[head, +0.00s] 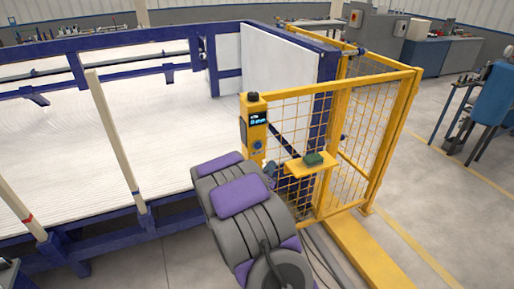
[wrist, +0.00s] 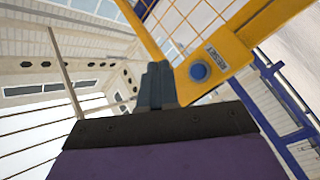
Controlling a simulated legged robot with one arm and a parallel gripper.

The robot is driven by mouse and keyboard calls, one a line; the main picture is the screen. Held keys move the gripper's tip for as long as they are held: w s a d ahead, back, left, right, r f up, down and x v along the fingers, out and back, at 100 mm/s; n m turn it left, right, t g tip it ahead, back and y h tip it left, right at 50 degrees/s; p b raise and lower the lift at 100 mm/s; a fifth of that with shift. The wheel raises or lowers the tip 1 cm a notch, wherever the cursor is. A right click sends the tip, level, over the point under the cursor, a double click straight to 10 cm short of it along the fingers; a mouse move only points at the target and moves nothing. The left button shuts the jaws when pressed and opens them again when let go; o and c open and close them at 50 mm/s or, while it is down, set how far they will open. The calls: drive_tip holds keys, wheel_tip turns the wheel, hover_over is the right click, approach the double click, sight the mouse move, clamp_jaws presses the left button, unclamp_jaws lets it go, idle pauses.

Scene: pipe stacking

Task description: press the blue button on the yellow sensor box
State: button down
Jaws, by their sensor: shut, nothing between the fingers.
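The yellow sensor box (head: 256,128) is upright at the left end of the yellow mesh fence, with a black top and a small dark display. Its blue button (head: 258,145) is on the lower front. In the wrist view the yellow box (wrist: 222,62) looks tilted, and the blue button (wrist: 199,71) shows clearly beside a "RESET" label. My gripper (wrist: 157,68) is shut and empty, its fingertips just left of the button in that view. I cannot tell whether they touch the box. In the head view my arm hides most of the gripper.
A blue-framed white bed (head: 60,170) fills the left. Open floor (head: 450,200) lies to the right.

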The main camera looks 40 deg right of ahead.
drive_tip(key=shift+w+d+p, duration=0.4)
drive_tip(key=shift+w+p, duration=0.05)
drive_tip(key=shift+w, duration=0.95)
drive_tip(key=shift+w+d+p, duration=0.4)
drive_tip(key=shift+w+p, duration=0.05)
drive_tip(key=shift+w, duration=1)
drive_tip(key=shift+w+d+p, duration=0.4)
drive_tip(key=shift+w+p, duration=0.05)
drive_tip(key=shift+w, duration=0.95)
drive_tip(key=shift+w+r+p, duration=0.1)
drive_tip(key=shift+w+p, duration=0.15)
drive_tip(key=shift+p, duration=0.25)
drive_tip(key=shift+w+d+p, duration=0.15)
drive_tip(key=shift+w+p, duration=0.3)
drive_tip(key=shift+s, duration=0.75)
drive_tip(key=shift+s+a, duration=0.25)
drive_tip(key=shift+s, duration=0.55)
drive_tip(key=shift+s+a, duration=0.25)
drive_tip(key=shift+s, duration=0.6)
drive_tip(key=shift+s+a, duration=0.25)
drive_tip(key=shift+s, duration=0.55)
